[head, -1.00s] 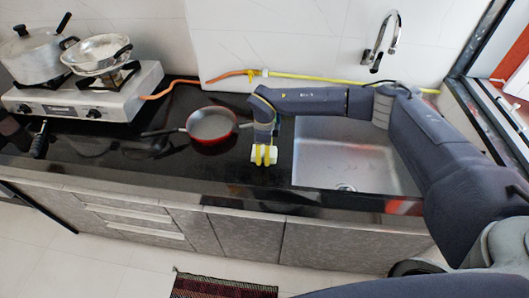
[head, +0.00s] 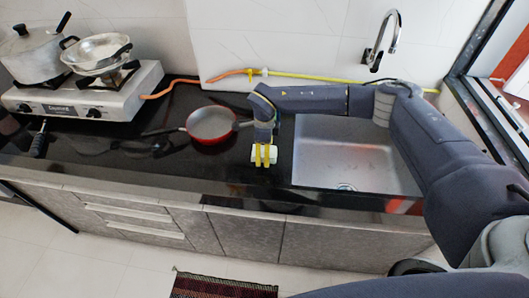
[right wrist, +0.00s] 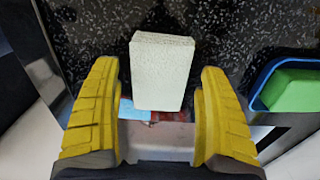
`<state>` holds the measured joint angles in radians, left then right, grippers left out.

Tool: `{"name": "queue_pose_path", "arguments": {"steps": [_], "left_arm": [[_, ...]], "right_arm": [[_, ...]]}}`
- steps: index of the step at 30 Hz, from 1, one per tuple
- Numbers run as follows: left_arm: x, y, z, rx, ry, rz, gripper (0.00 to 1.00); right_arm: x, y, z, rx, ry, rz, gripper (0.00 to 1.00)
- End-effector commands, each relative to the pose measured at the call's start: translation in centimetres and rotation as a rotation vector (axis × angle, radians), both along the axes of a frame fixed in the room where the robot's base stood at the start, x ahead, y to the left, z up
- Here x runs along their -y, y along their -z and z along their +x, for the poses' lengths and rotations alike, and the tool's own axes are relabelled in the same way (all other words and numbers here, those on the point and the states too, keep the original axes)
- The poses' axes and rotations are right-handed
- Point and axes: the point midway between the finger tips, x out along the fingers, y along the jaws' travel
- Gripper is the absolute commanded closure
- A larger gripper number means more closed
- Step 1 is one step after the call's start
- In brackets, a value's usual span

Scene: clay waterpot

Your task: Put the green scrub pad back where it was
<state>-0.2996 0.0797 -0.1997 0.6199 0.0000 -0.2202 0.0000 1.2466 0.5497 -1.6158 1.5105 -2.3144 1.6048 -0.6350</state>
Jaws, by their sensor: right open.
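A pale off-white block (right wrist: 162,72) stands between the yellow fingers of my right gripper (right wrist: 160,100) in the right wrist view, with a gap on each side. In the head view my right gripper (head: 265,154) is at the black counter, just left of the sink, with the pale block (head: 264,160) at its fingers. The gripper is open. A bright green slab (right wrist: 295,92) shows at the right edge of the right wrist view, inside a blue-rimmed container (right wrist: 262,88). I cannot tell which of the two is the scrub pad. My left gripper is not in view.
A red pan (head: 211,125) sits left of my right gripper on the black counter (head: 95,150). The steel sink (head: 340,155) lies to its right, under my right arm. A stove (head: 90,95) with pots is at the far left. An orange-yellow hose (head: 300,76) runs behind.

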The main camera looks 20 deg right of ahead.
Motion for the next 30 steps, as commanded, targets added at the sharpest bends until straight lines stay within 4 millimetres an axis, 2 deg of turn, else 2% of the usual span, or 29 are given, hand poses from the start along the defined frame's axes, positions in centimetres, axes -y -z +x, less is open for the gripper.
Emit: {"name": "queue_pose_path", "arguments": {"steps": [12, 18, 24, 30], "left_arm": [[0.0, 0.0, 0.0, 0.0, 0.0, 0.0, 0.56], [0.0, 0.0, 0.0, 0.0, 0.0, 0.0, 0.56], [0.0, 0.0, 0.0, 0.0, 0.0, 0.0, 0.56], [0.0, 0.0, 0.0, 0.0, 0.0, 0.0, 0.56]], "right_arm": [[0.0, -7.1, 0.1, 0.003, -0.001, 0.0, 0.23], [0.0, -9.8, 0.1, 0.002, -0.001, 0.0, 0.23], [0.0, -11.2, 0.0, 0.0, -0.001, 0.001, 0.23], [0.0, -11.6, 0.0, 0.0, 0.0, 0.0, 0.23]]}}
